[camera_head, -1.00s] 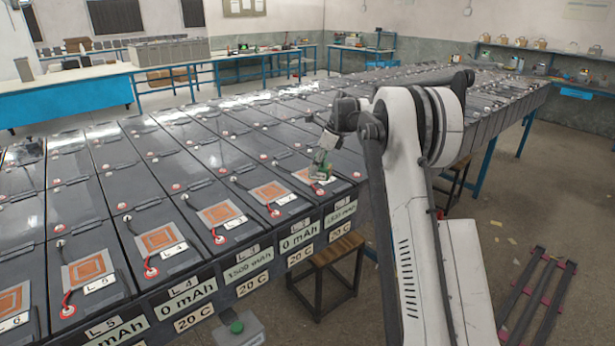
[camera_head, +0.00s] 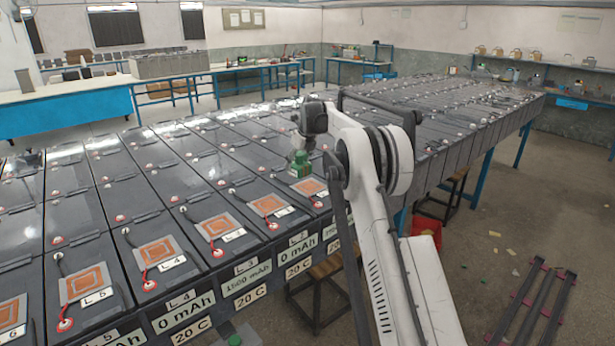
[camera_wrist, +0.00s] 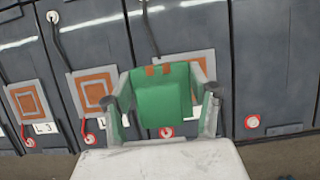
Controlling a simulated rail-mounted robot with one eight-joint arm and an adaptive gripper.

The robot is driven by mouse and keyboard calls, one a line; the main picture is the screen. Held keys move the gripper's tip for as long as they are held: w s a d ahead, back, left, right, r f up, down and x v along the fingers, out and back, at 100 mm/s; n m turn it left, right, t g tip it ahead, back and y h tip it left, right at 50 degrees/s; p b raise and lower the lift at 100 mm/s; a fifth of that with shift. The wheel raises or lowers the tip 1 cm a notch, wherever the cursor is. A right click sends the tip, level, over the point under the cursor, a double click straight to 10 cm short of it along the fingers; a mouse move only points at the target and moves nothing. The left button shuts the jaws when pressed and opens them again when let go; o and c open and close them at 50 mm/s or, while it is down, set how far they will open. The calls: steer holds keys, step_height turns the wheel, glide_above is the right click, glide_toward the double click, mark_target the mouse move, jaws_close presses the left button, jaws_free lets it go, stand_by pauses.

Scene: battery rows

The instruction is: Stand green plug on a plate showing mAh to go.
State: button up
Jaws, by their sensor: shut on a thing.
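My gripper (camera_head: 301,158) is shut on the green plug (camera_head: 300,166), held above the battery row. In the wrist view the plug (camera_wrist: 165,100) sits between both fingers and hides part of the L_1 plate (camera_wrist: 192,62). Orange square plates lie on the batteries: L_1 (camera_head: 309,186), L_2 (camera_head: 268,205), L_3 (camera_head: 214,227), L_4 (camera_head: 156,251) and L_5 (camera_head: 87,284). Front labels read 0 mAh (camera_head: 184,312) for L_4, 1500 mAh (camera_head: 248,275) for L_3 and 0 mAh (camera_head: 298,251) for L_2. The L_1 label is partly hidden by my arm.
Red cables and terminals (camera_head: 149,285) stand beside the plates. A grey box with a green top (camera_head: 234,340) is cut off at the bottom edge. A wooden stool (camera_head: 320,285) stands below the batteries. Workbenches (camera_head: 75,118) line the back.

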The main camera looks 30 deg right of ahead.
steer(key=d+f, duration=0.1)
steer(key=d, duration=0.2)
steer(key=d+f, duration=0.1)
steer(key=shift+d+f, duration=0.15)
steer(key=shift+f, duration=0.15)
steer(key=shift+f+p, duration=0.5)
steer(key=shift+f, duration=1.5)
steer(key=shift+f, duration=0.15)
steer(key=o, duration=1.3)
steer(key=shift+o, duration=0.2)
